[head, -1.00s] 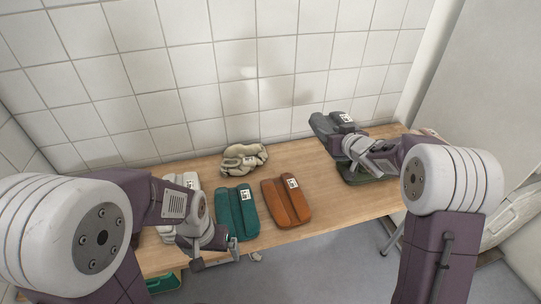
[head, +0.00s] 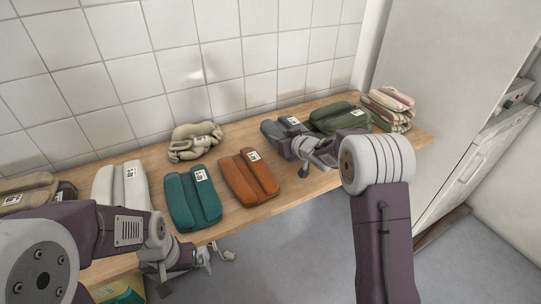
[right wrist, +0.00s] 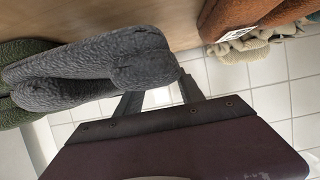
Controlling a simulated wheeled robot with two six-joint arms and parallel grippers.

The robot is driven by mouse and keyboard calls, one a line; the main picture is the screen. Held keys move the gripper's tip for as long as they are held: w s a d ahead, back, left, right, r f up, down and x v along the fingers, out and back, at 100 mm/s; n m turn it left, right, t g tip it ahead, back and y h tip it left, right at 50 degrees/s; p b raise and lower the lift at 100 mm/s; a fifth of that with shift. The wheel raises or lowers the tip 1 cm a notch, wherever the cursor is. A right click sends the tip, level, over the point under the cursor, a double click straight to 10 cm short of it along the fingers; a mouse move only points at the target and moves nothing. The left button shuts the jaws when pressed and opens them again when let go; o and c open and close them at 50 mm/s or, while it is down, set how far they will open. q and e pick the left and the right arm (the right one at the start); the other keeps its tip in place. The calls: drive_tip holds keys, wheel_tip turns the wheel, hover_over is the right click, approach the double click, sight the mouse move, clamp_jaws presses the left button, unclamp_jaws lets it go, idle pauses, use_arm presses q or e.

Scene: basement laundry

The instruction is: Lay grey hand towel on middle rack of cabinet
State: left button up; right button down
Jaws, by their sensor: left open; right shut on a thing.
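The grey hand towel (head: 280,131) is a folded dark grey bundle with a white tag, over the wooden table between the orange and dark green towels. My right gripper (head: 304,148) is shut on its near end. In the right wrist view the towel (right wrist: 90,72) fills the upper left, and the jaws (right wrist: 160,98) are partly hidden by it. I cannot tell how far it is above the table. My left gripper (head: 196,262) is open and empty by the table's front edge. No middle rack shows; a tall pale grey panel (head: 440,90) stands at the right, possibly the cabinet.
On the table (head: 230,224) lie a white towel (head: 112,190), teal towel (head: 190,200), orange towel (head: 246,178), beige cloth (head: 194,142), dark green towel (head: 335,117) and striped folded stack (head: 392,108). The floor (head: 300,250) in front is clear between my arms.

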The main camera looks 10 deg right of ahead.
wheel_tip(320, 180, down, 5)
drive_tip(key=b, duration=0.2)
drive_tip(key=shift+r+b, duration=0.15)
drive_tip(key=shift+b, duration=0.2)
drive_tip(key=shift+r, duration=0.1)
drive_tip(key=c, duration=0.7)
unclamp_jaws()
drive_tip(key=shift+f, duration=0.2)
drive_tip(key=shift+r, duration=0.1)
